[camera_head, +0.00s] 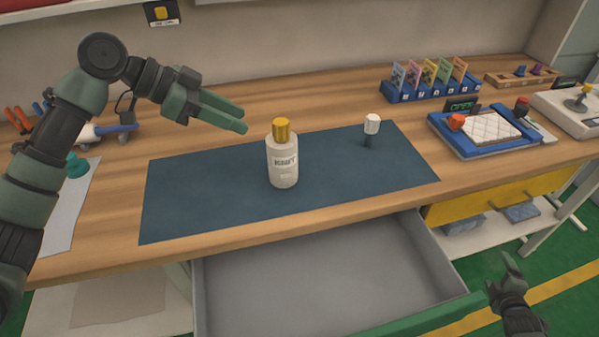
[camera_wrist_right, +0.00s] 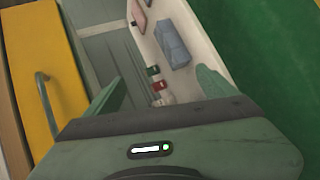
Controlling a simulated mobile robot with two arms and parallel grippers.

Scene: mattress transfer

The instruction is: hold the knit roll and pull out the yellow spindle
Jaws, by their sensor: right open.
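The knit roll (camera_head: 284,167), pale and cylindrical with a dark-lettered label, stands upright on the blue-grey mat (camera_head: 205,195) in the head view. The yellow spindle (camera_head: 281,131) sticks up out of its top. My left gripper (camera_head: 243,122) is up and to the left of the spindle, apart from it, fingers pointing right; its opening is hard to judge. My right gripper (camera_head: 506,275) is low at the right, beside the open drawer and far from the roll. In the right wrist view its fingers (camera_wrist_right: 160,90) are apart with nothing held between them.
An open, empty grey drawer (camera_head: 320,275) juts out below the table front. A white-topped peg (camera_head: 372,125) stands on the mat right of the roll. A blue tray (camera_head: 485,131), card rack (camera_head: 433,89) and joystick box (camera_head: 580,106) sit farther right.

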